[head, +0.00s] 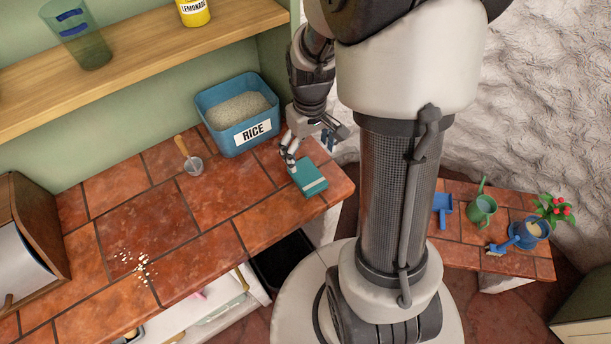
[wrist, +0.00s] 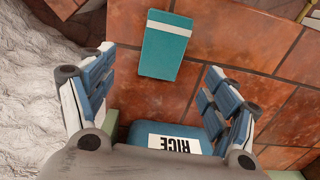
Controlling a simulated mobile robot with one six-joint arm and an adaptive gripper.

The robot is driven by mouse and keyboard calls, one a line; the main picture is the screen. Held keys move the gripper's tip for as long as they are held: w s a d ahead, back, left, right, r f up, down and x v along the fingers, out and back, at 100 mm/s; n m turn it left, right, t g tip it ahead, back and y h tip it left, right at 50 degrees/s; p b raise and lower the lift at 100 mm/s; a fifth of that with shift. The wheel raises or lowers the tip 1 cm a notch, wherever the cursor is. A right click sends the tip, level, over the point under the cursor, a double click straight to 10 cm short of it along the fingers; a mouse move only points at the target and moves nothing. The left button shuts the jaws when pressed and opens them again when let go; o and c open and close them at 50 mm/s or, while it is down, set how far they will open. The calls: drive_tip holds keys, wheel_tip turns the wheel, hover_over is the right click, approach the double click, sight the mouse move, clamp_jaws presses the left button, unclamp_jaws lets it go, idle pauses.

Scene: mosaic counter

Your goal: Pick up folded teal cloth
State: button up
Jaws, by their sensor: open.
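The folded teal cloth (head: 308,177) lies flat on the tiled counter near its right end, with a pale stripe across it. It also shows in the wrist view (wrist: 161,50), ahead of the fingertips and between their lines. My gripper (head: 290,160) is above the counter at the cloth's upper left edge in the head view. In the wrist view my gripper (wrist: 160,62) has its two fingers spread wide with nothing between them. I cannot tell whether a fingertip touches the cloth.
A blue rice bin (head: 238,119) stands behind the cloth against the wall. A scoop with a wooden handle (head: 186,153) lies left of it. White grains (head: 142,266) are scattered on the left of the counter (head: 210,255). The counter's front edge is close to the cloth.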

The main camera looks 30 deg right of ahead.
drive_tip(key=b, duration=0.1)
hover_over(307, 174)
drive_tip(key=f, duration=0.4)
drive_tip(key=shift+d, duration=0.3)
drive_tip(key=f, duration=0.1)
drive_tip(key=f+b, duration=0.1)
drive_tip(key=f, duration=0.1)
drive_tip(key=f+b, duration=0.1)
drive_tip(key=f, duration=0.1)
drive_tip(key=shift+a+f, duration=0.15)
drive_tip(key=shift+a, duration=0.2)
drive_tip(key=c, duration=1.1)
